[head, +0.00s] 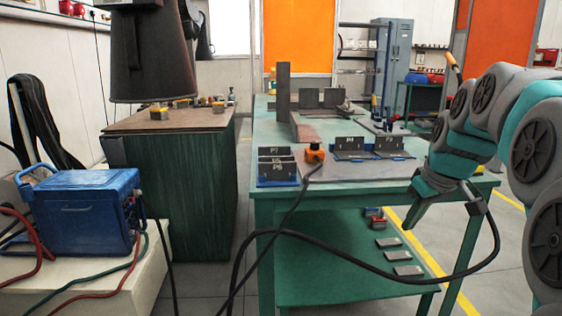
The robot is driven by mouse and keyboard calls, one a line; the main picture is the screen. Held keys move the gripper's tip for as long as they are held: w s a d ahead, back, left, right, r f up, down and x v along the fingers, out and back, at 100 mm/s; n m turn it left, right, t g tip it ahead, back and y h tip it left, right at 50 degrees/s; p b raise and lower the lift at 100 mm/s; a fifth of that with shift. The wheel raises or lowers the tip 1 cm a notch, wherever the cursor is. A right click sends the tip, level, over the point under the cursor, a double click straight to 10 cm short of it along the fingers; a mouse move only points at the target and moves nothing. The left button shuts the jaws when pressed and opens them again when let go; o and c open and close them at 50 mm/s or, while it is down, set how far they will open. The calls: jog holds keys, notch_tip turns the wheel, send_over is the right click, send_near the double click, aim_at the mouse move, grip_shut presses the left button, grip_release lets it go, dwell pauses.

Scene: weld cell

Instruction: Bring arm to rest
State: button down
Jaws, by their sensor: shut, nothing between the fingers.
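My arm enters from the right side of the head view, grey and teal, bent over the right front corner of the green welding table (263,213). My gripper (409,222) points down and to the left, just in front of the table's front right edge. It is shut and holds nothing. The fingertips look apart from the table, though the exact gap cannot be told.
The table carries blue racks of dark plates (277,168), an orange clamp (315,153) with a black cable, and upright steel plates (283,88). A blue welder (80,212) stands at left. Flat plates (403,256) lie on the lower shelf. Floor shows between the benches.

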jog(key=s+a+f+m+g, duration=0.1)
jog(key=s+a+f, duration=0.3)
jog(key=s, duration=0.7)
jog(key=s+a+f+m+g, duration=0.1)
jog(key=s+a+f+g, duration=0.2)
jog(key=s+f, duration=0.5)
jog(key=s+a+f+m+g+h, duration=0.1)
jog(key=s+a+f, duration=0.4)
jog(key=s, duration=0.8)
jog(key=shift+s+f+m+g, duration=0.35)
jog(key=shift+f+g, duration=0.25)
jog(key=shift+f, duration=0.25)
